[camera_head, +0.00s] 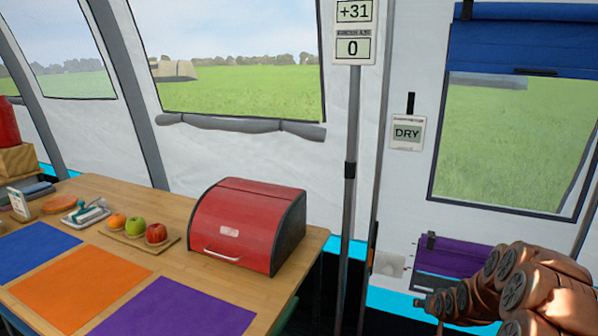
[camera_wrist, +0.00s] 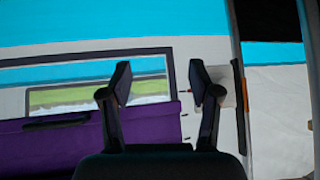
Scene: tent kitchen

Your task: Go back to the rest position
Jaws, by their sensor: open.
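My gripper (camera_wrist: 159,88) is open and empty in the wrist view, its two dark fingers apart in front of the tent wall. In the head view my copper-coloured arm is folded at the lower right, and the gripper's fingertips are not clearly seen there. The arm is to the right of the table and the tent pole, apart from both.
A wooden table (camera_head: 187,207) at left holds a red bread box (camera_head: 245,222), a fruit board (camera_head: 130,240), and blue, orange (camera_head: 80,282) and purple mats (camera_head: 172,308). A grey pole (camera_head: 350,200) stands between table and arm. A purple wall flap (camera_head: 455,257) hangs behind the arm.

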